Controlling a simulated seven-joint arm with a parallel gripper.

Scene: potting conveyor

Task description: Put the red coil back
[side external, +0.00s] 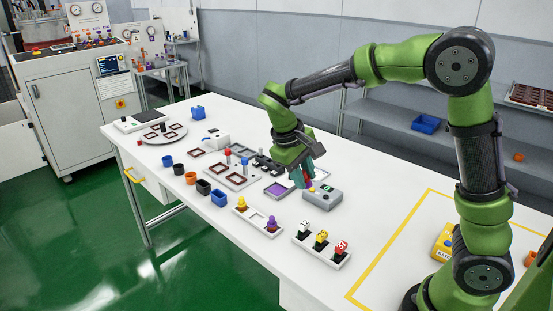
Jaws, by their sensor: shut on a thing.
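My gripper (304,178) points down over the table, beside a grey box with a button. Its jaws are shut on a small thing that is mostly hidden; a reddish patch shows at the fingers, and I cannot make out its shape. A white rack (257,215) stands at the front edge. It holds a yellow piece (241,203) at its left end and a purple piece (271,222) at its right end, with an empty place between them. A red-topped piece (228,152) stands upright on the grey board, near a blue-topped piece (244,161).
The grey box (322,196) and a purple-faced square (276,189) lie close below my gripper. Another rack (322,248) holds white, yellow and red numbered pieces. Several small cups (219,197) line the front left.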

